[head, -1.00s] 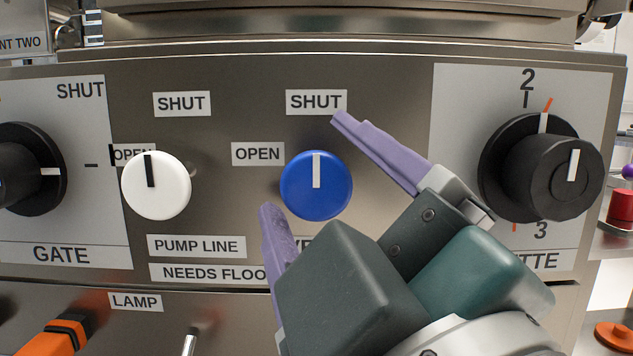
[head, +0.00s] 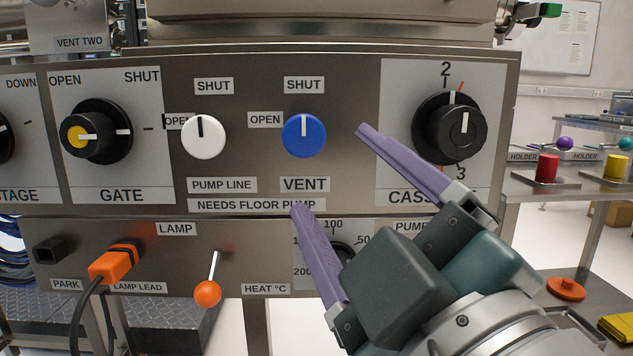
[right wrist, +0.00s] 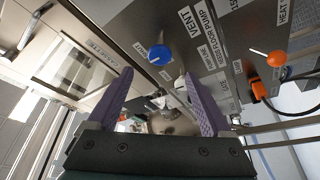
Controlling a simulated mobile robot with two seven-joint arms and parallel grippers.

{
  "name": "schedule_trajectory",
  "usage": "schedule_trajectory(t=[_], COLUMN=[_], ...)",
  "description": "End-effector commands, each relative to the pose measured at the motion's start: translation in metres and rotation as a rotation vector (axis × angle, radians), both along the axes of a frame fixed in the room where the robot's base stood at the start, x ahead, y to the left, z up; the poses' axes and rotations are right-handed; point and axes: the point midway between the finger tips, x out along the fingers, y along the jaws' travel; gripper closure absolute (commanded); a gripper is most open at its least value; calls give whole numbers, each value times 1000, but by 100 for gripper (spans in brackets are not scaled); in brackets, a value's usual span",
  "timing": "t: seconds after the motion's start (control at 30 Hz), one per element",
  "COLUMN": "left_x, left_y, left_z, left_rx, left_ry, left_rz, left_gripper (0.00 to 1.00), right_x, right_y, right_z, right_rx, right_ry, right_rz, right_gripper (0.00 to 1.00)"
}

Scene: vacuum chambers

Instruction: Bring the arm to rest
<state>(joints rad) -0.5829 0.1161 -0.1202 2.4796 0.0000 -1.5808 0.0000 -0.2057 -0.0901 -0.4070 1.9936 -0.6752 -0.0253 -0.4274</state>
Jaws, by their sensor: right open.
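My right gripper (head: 329,168) is open and empty, with purple fingers spread apart in front of the control panel (head: 350,92). In the head view its fingertips lie below and right of the blue VENT knob (head: 304,136), apart from it. The blue knob's white mark points up toward its SHUT label. In the right wrist view the open fingers (right wrist: 165,90) show nothing between them that they hold, and the blue knob (right wrist: 160,55) lies beyond them. My left gripper is not in view.
A white PUMP LINE knob (head: 204,138), a black GATE knob (head: 97,132) and a black CASSETTE knob (head: 450,129) stand out from the panel. Below are an orange lamp plug (head: 112,264) and an orange-tipped lever (head: 207,293). A side bench at right carries a red cylinder (head: 547,168).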

Motion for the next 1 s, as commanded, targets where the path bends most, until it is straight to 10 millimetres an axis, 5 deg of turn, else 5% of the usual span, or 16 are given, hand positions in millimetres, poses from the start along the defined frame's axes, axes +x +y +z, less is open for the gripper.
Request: schedule_trajectory(t=[0.33,0.57,0.8,1.0], left_x=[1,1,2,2], left_y=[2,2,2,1], left_z=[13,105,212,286], left_rx=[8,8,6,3], left_ry=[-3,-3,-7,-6], left_rz=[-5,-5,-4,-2], left_gripper=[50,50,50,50], right_x=[1,-7,-86,-180], right_y=[-7,-76,-138,-157], right_z=[6,25,37,75], right_rx=[14,180,401,494], right_ry=[37,450,1035,1454], right_rz=[-18,-202,-441,-605], right_gripper=[16,16,16,16])
